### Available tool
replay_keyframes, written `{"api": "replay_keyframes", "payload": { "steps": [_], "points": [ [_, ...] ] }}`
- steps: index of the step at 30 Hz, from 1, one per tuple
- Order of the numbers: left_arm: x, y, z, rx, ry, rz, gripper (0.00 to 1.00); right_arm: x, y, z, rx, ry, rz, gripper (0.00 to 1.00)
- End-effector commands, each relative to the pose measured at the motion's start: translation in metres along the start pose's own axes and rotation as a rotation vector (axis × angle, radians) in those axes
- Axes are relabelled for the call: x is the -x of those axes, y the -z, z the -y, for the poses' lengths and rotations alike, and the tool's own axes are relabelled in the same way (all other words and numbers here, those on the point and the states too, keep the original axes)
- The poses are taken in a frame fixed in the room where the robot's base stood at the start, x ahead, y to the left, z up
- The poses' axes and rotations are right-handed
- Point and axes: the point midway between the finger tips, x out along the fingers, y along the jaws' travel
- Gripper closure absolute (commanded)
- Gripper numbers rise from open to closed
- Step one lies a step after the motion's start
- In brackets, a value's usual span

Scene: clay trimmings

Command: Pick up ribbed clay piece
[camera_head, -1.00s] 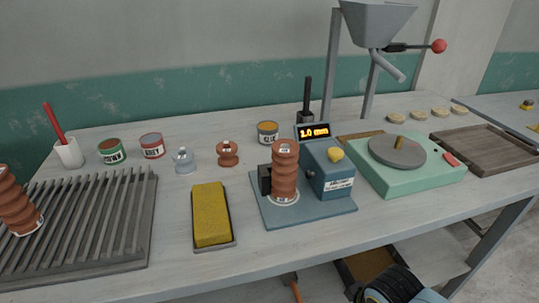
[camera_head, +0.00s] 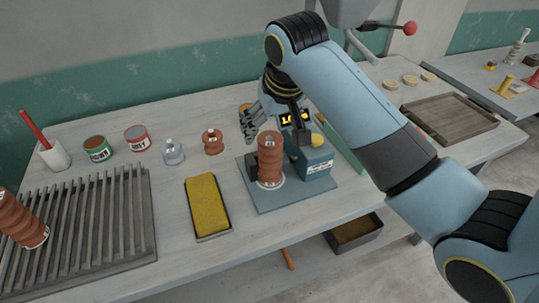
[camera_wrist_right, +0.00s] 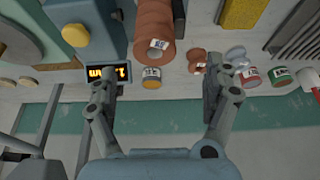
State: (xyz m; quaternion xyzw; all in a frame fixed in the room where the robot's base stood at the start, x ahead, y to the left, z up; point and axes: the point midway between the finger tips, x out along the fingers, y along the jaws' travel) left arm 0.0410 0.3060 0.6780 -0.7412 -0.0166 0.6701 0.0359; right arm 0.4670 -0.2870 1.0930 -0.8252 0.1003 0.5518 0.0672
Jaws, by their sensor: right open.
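A tall ribbed clay piece (camera_head: 270,158), reddish brown with small labels, stands upright on the blue gauge stand (camera_head: 307,188). In the right wrist view the clay piece (camera_wrist_right: 154,22) is at the top, beyond the fingertips. My right gripper (camera_head: 275,127) is open and empty, just behind and above the piece; its fingers also show spread apart in the right wrist view (camera_wrist_right: 158,82). Another ribbed clay piece (camera_head: 20,222) lies tilted on the grey slatted rack (camera_head: 105,225). A small ribbed spool-like piece (camera_head: 212,141) stands behind the sponge. My left gripper is out of view.
A yellow sponge (camera_head: 206,205) in a tray lies left of the stand. A small bottle (camera_head: 172,153), two labelled cans and a white cup (camera_head: 53,154) stand behind the rack. A wooden tray (camera_head: 449,115) is at the right. The bench front is clear.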

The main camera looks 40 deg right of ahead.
Motion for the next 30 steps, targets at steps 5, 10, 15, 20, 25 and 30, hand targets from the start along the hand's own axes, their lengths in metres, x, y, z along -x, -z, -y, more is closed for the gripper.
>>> {"api": "replay_keyframes", "payload": {
  "steps": [5,10,15,20,25,30],
  "points": [
    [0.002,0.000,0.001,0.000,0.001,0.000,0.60,-0.026,-0.001,0.000,0.001,0.000,0.001,0.16],
    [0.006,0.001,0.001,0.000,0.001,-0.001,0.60,-0.039,-0.002,-0.003,0.002,-0.001,0.003,0.16],
    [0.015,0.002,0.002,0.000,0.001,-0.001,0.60,-0.066,-0.004,-0.007,0.001,0.001,0.003,0.16],
    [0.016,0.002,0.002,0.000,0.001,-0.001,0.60,-0.081,-0.003,-0.007,0.002,0.001,-0.001,0.16],
    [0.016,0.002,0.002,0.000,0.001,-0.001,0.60,-0.083,-0.004,-0.007,0.002,0.000,-0.001,0.16],
    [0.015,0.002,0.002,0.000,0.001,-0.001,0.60,-0.083,-0.004,-0.007,0.002,0.000,-0.001,0.29]
  ]
}}
